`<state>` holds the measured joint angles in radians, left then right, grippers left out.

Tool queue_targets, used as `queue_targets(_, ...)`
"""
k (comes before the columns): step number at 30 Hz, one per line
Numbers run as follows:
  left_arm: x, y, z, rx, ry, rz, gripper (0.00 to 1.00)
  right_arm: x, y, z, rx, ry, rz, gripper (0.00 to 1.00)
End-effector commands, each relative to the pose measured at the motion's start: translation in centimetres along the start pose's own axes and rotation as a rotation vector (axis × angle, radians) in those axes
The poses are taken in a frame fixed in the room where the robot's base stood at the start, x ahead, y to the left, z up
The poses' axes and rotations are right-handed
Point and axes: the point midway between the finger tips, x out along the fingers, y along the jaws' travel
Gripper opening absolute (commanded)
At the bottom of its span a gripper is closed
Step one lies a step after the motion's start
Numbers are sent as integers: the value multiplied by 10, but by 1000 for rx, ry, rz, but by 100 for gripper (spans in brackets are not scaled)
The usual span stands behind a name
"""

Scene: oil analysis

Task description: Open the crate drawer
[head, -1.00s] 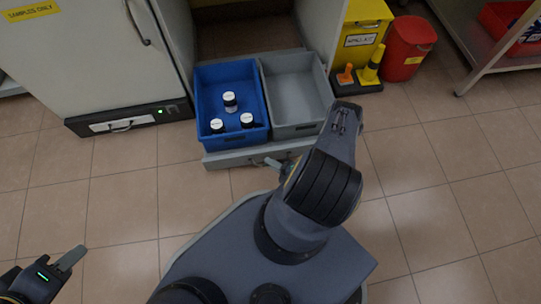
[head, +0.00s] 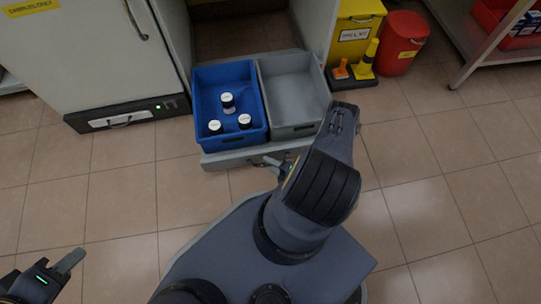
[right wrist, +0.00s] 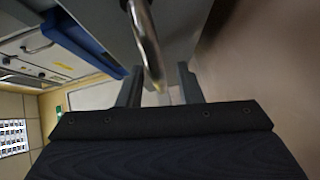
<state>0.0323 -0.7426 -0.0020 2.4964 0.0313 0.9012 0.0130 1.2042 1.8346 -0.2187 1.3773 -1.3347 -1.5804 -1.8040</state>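The crate drawer (head: 228,160) is pulled out below the cabinet, with its grey front towards me. It bears a blue crate (head: 203,93) and an empty grey crate (head: 292,92) side by side. My right gripper (head: 268,162) is at the drawer front, mostly hidden behind my arm. In the right wrist view, the fingers of this gripper (right wrist: 160,88) stand apart, and a curved metal handle (right wrist: 148,40) runs down between them. I cannot tell whether they touch it. My left gripper (head: 70,262) is low at the left, away from the drawer, only partly in view.
Several white-capped bottles (head: 228,101) stand in the blue crate. A white fridge (head: 85,55) is left of the drawer. A yellow spill-kit bin (head: 352,35), a red bin (head: 402,45) and a shelf (head: 465,45) are to the right. The tiled floor in front is clear.

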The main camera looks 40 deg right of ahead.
Motion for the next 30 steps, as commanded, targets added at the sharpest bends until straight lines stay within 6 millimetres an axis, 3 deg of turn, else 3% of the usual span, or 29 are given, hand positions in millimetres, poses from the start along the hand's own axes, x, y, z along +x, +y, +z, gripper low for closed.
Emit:
queue_targets(8, -2, 1, -1, 0, 0, 0, 36, -4, 0, -1, 1, 0, -1, 32)
queue_targets(21, -17, 8, -9, 0, 0, 0, 36, -70, 1, 0, 1, -1, -1, 32)
queue_targets(30, -18, 8, -9, 0, 0, 0, 36, -78, 0, 0, 1, 1, 1, 32)
